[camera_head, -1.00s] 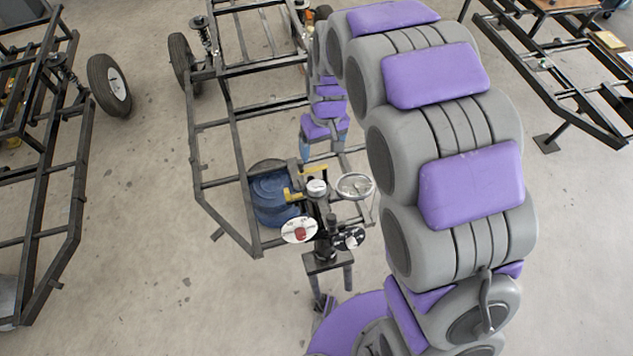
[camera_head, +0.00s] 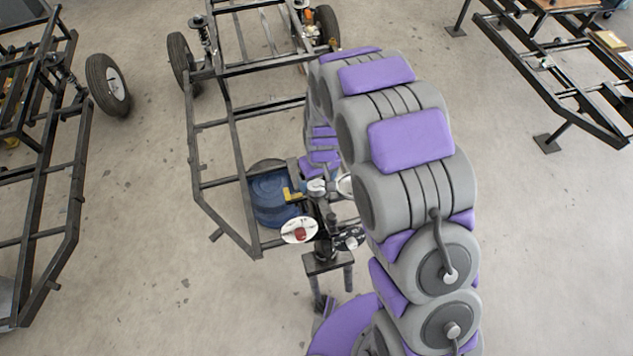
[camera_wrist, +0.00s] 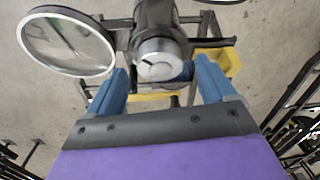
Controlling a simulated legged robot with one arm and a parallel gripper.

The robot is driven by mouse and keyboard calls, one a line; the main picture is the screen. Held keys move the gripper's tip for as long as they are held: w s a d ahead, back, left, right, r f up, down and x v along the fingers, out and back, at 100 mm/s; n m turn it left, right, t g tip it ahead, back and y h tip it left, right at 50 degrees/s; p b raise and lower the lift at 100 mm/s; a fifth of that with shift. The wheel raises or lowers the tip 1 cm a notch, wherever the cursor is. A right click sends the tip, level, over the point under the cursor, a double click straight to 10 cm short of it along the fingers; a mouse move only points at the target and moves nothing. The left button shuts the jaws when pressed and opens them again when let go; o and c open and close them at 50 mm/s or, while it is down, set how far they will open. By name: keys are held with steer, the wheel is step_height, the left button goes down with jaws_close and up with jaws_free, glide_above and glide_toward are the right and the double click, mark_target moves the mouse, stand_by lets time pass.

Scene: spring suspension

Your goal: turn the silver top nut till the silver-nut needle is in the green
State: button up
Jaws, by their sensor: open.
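The silver top nut (camera_head: 317,187) is a round metal cap with a dark slot on top of the black upright assembly. In the wrist view the nut (camera_wrist: 158,58) lies between the tips of my gripper's (camera_wrist: 161,72) two blue fingers. The fingers are open, with a visible gap on each side of the nut. In the head view my arm partly hides this dial (camera_head: 345,186).
A white dial with a red centre (camera_head: 299,230) and a smaller black dial (camera_head: 350,238) sit below the nut. A black tube frame (camera_head: 237,160) surrounds this spot; open floor lies left.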

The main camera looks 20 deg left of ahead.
steer(key=shift+f, duration=0.9)
steer(key=c, duration=1)
steer(key=shift+s, duration=0.1)
steer(key=shift+c, duration=0.3)
